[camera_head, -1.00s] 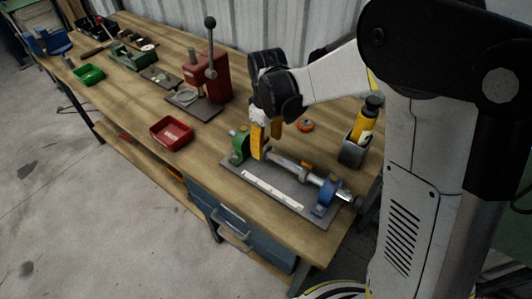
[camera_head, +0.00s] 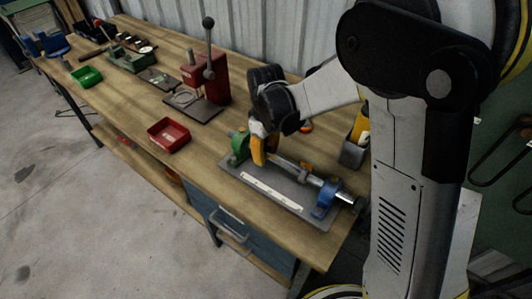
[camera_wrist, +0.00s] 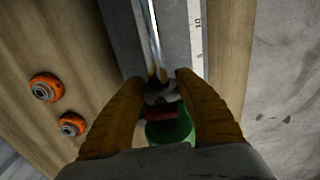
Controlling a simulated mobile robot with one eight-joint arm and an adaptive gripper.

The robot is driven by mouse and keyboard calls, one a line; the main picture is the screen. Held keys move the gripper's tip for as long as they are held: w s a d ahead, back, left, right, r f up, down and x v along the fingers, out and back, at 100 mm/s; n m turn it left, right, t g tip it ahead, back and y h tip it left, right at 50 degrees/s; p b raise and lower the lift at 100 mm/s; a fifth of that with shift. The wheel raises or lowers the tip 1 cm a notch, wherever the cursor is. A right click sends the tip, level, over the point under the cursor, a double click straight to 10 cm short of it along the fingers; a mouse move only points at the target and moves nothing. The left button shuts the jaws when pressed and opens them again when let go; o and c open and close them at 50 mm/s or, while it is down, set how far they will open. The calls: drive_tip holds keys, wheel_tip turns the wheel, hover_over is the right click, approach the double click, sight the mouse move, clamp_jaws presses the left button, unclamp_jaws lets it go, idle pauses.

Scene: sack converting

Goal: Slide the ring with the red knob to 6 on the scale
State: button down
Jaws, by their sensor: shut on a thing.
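My gripper (camera_head: 262,156) is down at the green-block end of the rod fixture. In the wrist view, its two yellow fingers (camera_wrist: 159,84) are on either side of a small grey ring (camera_wrist: 158,97). A red part (camera_wrist: 162,112), which looks like the red knob, shows between the fingers. The rod (camera_wrist: 152,40) runs from there toward the far end. The white scale strip (camera_head: 272,191) lies along the baseplate beside the rod; part of it shows in the wrist view (camera_wrist: 196,35), with a 10 readable. The fingers hide the ring in the head view.
The rod is held between a green block (camera_head: 238,146) and a blue block (camera_head: 326,200). Orange rollers (camera_wrist: 46,88) lie on the bench beside the fixture. A red tray (camera_head: 168,134) and a red lever press (camera_head: 205,80) stand to the left.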

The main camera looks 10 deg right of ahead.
sight(275, 156)
drive_tip(key=shift+s+d, duration=1.1)
drive_tip(key=shift+s, duration=0.05)
drive_tip(key=c, duration=0.8)
unclamp_jaws()
drive_tip(key=shift+w, duration=0.1)
wheel_tip(275, 156, up, 12)
